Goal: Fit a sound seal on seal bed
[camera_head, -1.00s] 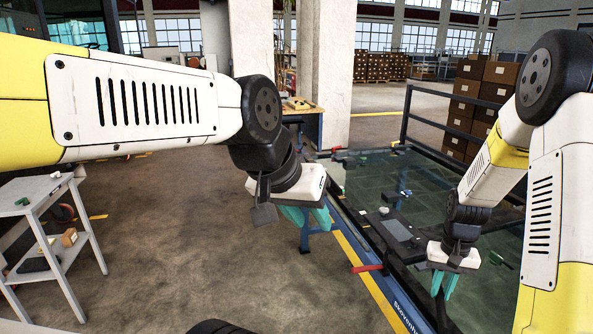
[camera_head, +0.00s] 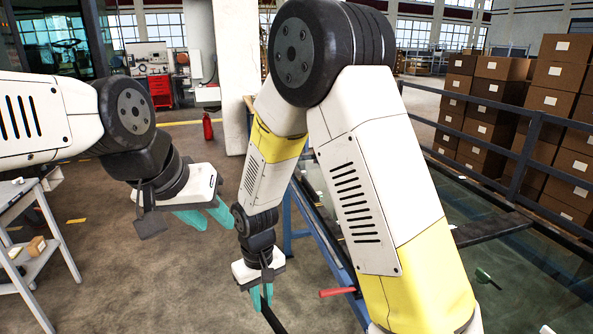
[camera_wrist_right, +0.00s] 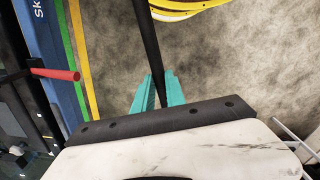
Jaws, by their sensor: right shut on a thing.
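My right gripper (camera_head: 262,298) is low in front of the blue-framed bench, over the floor. Its teal fingers are shut on a long thin black strip (camera_head: 273,321), which looks like a seal. In the right wrist view the strip (camera_wrist_right: 150,45) runs up from between the fingers (camera_wrist_right: 158,92) to the top edge. I cannot tell whether the strip is sound. My left gripper (camera_head: 207,216) hangs at left centre, its teal fingers apart and empty. I cannot make out the seal bed; my right arm covers much of the bench.
A glass-topped bench (camera_head: 535,262) with a dark bar (camera_head: 490,229) across it is at right. A red handle (camera_head: 337,292) juts from its near side. A grey trolley (camera_head: 50,262) stands at left. Stacked boxes (camera_head: 495,95) stand behind a railing. The floor between is mostly clear.

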